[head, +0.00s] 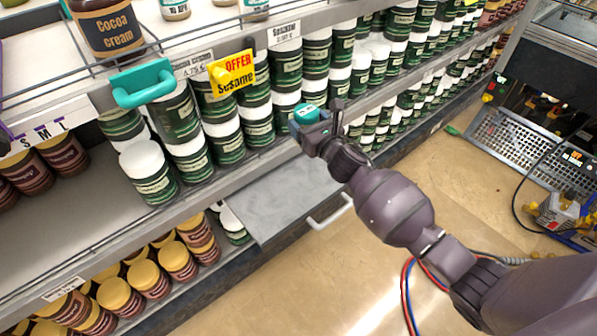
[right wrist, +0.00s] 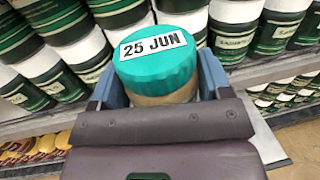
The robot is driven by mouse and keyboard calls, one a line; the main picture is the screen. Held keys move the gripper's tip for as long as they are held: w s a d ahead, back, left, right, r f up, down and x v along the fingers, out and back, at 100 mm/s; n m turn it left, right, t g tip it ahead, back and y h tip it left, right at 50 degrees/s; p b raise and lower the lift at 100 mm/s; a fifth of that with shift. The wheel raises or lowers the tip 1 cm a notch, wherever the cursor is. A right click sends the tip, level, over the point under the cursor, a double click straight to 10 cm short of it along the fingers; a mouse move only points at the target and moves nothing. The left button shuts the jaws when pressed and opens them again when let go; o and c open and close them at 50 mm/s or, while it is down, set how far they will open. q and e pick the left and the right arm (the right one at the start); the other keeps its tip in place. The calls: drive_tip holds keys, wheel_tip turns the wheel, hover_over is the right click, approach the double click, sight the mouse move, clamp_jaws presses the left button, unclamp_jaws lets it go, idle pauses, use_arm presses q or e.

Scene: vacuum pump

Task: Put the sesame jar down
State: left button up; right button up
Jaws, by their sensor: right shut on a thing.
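The sesame jar has a teal lid with a "25 JUN" label and a pale brown body, seen between the jaws in the right wrist view (right wrist: 158,62). In the head view its teal lid (head: 307,113) shows at the end of my right arm. My right gripper (head: 318,122) is shut on it, in front of a shelf row of dark green jars (head: 230,140) with white lids. Whether the jar's base touches the shelf is hidden. My left gripper does not show.
A yellow "OFFER Sesame" sign (head: 233,73) and a teal handle-like piece (head: 142,84) are on the shelf edge. Below, a grey pulled-out panel with a white handle (head: 330,211) juts out. Brown jars with yellow lids (head: 150,270) fill the lower shelf. A perforated cart (head: 525,140) stands right.

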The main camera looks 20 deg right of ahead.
wheel_tip(320, 180, down, 18)
drive_tip(key=b, duration=0.6)
drive_tip(key=shift+f+b, duration=0.15)
drive_tip(key=shift+b, duration=0.25)
drive_tip(key=shift+f, duration=0.1)
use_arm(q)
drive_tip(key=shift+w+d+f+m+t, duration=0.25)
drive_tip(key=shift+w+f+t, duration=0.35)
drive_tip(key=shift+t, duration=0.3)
use_arm(e)
drive_tip(key=shift+r, duration=0.2)
drive_tip(key=shift+f, duration=0.3)
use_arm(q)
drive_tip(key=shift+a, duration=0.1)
use_arm(e)
drive_tip(key=o, duration=1.1)
